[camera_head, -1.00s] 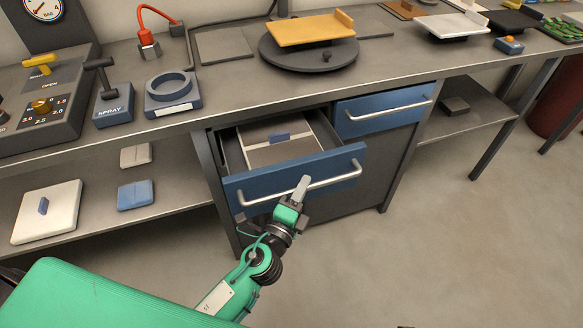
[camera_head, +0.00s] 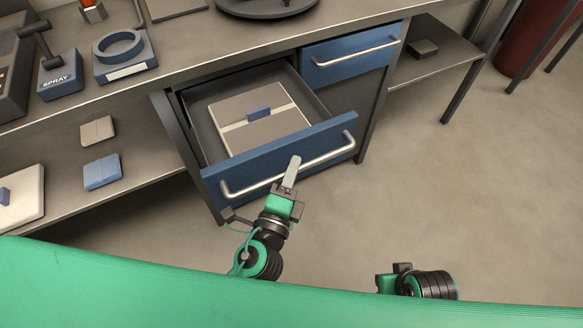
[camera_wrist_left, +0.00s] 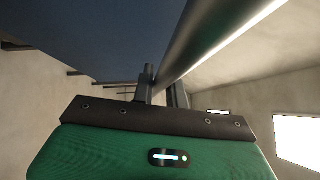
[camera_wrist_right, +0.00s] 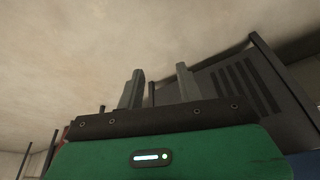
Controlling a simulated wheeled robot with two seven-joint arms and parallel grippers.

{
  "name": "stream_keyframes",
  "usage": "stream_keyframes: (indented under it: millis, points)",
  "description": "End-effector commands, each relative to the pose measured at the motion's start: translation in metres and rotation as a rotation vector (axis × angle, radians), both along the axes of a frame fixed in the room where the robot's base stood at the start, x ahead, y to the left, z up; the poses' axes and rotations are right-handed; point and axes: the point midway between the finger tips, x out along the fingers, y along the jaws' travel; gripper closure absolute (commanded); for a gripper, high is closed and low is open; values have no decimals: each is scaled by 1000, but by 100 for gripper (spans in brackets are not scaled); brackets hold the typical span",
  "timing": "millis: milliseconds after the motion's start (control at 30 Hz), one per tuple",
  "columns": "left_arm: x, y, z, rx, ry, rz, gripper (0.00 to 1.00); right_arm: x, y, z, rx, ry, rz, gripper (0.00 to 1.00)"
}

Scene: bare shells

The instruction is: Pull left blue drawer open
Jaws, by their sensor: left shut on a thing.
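The left blue drawer (camera_head: 285,158) stands well out from the cabinet under the bench. Its silver bar handle (camera_head: 240,188) runs along the front. Inside lies a flat beige panel (camera_head: 265,134) with a small blue tab. My left gripper (camera_head: 292,172) is shut on the handle near its middle. In the left wrist view the bar (camera_wrist_left: 205,45) passes between the left fingers (camera_wrist_left: 162,90). My right gripper is low at the right in the head view, its fingers hardly showing there. In the right wrist view its fingers (camera_wrist_right: 158,88) are apart with nothing between them.
The right blue drawer (camera_head: 350,55) is closed. A lower shelf at the left holds a blue block (camera_head: 101,172) and a beige block (camera_head: 97,131). The bench top carries a spray stand (camera_head: 60,75) and a ring holder (camera_head: 124,55). Floor (camera_head: 450,190) at the right is clear.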

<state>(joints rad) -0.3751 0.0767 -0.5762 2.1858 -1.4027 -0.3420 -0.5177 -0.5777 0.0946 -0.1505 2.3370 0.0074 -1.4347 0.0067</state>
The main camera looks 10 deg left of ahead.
Motion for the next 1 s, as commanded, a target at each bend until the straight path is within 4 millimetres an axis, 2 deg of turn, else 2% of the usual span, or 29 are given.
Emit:
stream_keyframes:
  millis: [33,133,433,567,633,733,867,1000]
  points:
    - [0,0,-1,0,1,-1,84,0,0,0,0,0,0,64]
    - [0,0,-1,0,1,-1,64,0,0,0,0,0,1,64]
    - [0,0,-1,0,0,0,64,0,0,-1,-1,2,1,64]
    - [-8,2,-4,0,1,-1,64,-2,0,-4,-1,6,1,64]
    - [-16,3,-6,0,2,-2,64,-2,-1,12,2,-18,-1,64]
    - [-31,6,-10,-1,4,-2,64,-6,-2,25,6,-37,-2,64]
    - [-54,11,-14,0,4,-1,64,3,11,25,43,-130,22,64]
    - [-67,13,-13,1,2,-2,64,15,26,21,81,-218,43,64]
